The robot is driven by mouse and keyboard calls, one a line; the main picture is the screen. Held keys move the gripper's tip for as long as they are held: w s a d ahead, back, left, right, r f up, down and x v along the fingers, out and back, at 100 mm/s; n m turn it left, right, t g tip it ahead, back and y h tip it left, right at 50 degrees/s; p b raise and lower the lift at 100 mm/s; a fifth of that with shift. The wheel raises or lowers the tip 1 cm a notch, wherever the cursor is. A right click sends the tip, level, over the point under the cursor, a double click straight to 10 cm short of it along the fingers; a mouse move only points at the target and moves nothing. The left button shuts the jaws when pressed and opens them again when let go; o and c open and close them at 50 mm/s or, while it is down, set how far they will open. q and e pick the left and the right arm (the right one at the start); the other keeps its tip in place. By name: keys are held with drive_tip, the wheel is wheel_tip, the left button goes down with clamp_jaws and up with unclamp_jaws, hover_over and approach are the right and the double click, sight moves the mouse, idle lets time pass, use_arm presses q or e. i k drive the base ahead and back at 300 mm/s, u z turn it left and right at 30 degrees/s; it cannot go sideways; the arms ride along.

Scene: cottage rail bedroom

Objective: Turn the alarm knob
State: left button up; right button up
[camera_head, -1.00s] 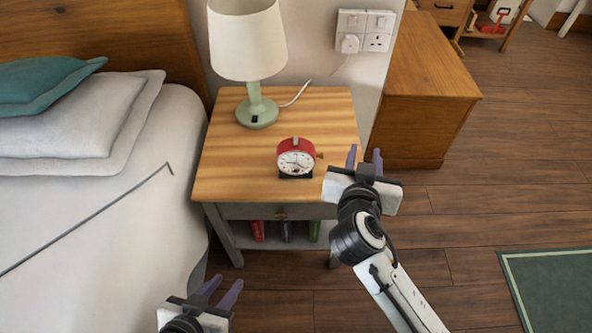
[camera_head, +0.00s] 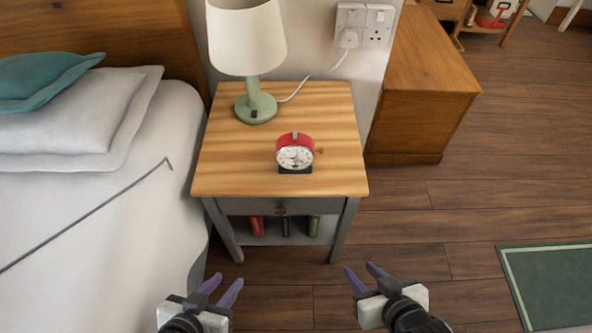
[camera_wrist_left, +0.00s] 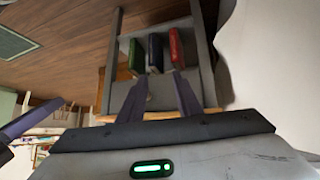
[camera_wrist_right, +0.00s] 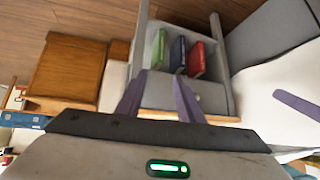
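The red alarm clock (camera_head: 295,150) with a white dial stands upright on the wooden-topped nightstand (camera_head: 228,180), right of the middle. A small brass-coloured knob (camera_head: 319,151) sticks out from its right side; its exact angle is too small to tell. My left gripper (camera_head: 221,287) is open and empty in front of the nightstand, low in the head view. My right gripper (camera_head: 361,271) is open and empty, in front of the nightstand's right front leg and well apart from the clock. Neither wrist view shows the clock.
A green lamp (camera_head: 256,108) with a white shade stands behind the clock. The bed (camera_head: 100,220) is close on the left, and a wooden cabinet (camera_head: 420,80) stands at the right.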

sight(294, 164)
drive_tip(key=k, duration=1)
drive_tip(key=z, duration=1.6)
drive_tip(key=i, duration=0.95)
drive_tip(key=u, duration=3.2)
